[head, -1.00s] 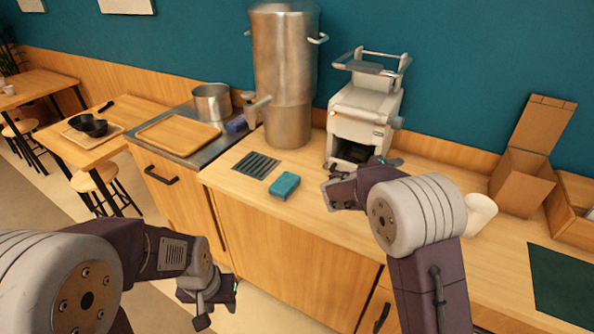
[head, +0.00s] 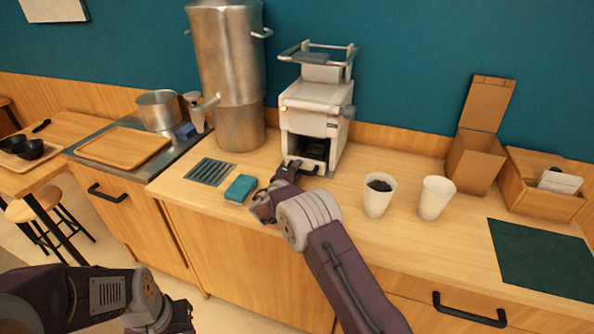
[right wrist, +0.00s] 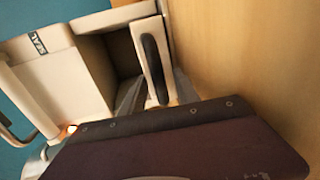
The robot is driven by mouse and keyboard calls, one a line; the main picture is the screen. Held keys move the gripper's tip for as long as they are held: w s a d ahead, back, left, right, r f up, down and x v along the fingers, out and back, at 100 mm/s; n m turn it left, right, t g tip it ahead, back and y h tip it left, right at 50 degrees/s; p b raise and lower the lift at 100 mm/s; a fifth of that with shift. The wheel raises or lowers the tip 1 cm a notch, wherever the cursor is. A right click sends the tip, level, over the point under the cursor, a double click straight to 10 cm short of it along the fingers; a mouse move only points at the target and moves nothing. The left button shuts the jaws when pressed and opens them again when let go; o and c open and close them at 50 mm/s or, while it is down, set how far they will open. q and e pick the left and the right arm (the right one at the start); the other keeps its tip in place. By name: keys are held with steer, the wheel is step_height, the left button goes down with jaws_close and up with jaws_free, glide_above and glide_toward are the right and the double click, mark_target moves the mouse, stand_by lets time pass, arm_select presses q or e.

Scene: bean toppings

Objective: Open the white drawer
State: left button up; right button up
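The white drawer (head: 314,169) is low at the front of the white machine (head: 317,113), under a dark opening. In the right wrist view the drawer front (right wrist: 147,52) is a white panel with a dark slot, in front of the machine's cavity. My right gripper (head: 291,171) is at the drawer's left side. In the right wrist view its fingers (right wrist: 160,95) are on either side of the panel's near end; I cannot tell whether they grip it. My left gripper (head: 172,318) is low, away from the counter, its fingers unclear.
A teal sponge (head: 240,189) lies left of my right gripper. A cup with dark contents (head: 377,205) and another white cup (head: 435,205) stand right of the machine. A steel urn (head: 228,70) is on the left, a cardboard box (head: 475,160) on the right.

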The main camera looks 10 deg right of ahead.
steer(key=shift+w+d+f, duration=0.1)
steer(key=shift+w+d, duration=0.15)
jaws_close()
stand_by(1.4)
